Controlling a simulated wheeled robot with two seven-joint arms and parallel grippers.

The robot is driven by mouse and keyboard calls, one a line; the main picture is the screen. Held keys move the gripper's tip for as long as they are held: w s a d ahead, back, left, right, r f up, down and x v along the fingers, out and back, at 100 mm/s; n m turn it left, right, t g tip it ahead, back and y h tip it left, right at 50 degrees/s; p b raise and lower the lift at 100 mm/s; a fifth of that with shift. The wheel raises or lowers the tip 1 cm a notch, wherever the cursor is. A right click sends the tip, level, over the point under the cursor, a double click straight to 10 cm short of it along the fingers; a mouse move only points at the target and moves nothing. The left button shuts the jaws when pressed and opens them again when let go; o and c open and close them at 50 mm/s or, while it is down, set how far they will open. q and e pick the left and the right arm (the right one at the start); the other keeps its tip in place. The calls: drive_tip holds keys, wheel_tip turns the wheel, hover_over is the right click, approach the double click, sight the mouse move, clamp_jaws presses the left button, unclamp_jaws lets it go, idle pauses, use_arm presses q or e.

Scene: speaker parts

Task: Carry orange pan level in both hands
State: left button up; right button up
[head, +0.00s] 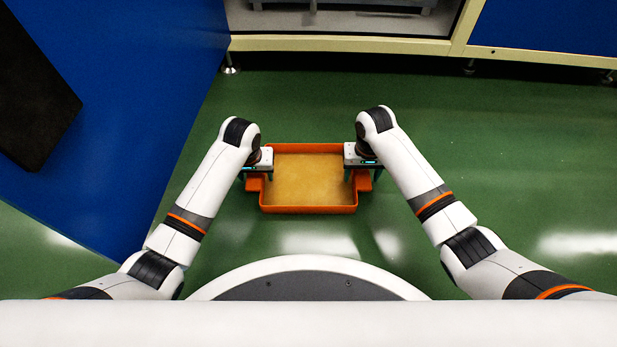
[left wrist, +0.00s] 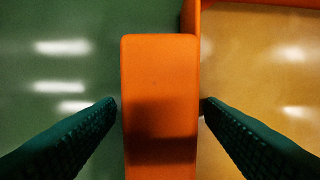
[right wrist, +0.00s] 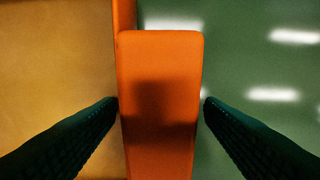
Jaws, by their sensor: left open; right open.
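The orange pan (head: 308,209) is a shallow rectangular tray with a tan inside, in the middle of the head view, with a handle on each side. My left gripper (head: 257,172) is at its left handle. In the left wrist view the open fingers (left wrist: 160,104) stand on either side of the orange handle (left wrist: 160,75). My right gripper (head: 361,170) is at the right handle. In the right wrist view its open fingers (right wrist: 160,104) stand on either side of that handle (right wrist: 160,70). The pan looks level and empty; its underside is hidden.
A blue panel (head: 130,100) with a black slab (head: 35,100) stands to the left. A cream-framed cabinet or shelf (head: 345,44) runs along the back. The green floor (head: 500,140) is clear to the right and around the pan.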

use_arm(q)
drive_tip(key=shift+f, duration=0.1)
use_arm(e)
drive_tip(key=shift+f, duration=0.1)
use_arm(q)
drive_tip(key=c, duration=1.3)
use_arm(e)
drive_tip(key=c, duration=1.3)
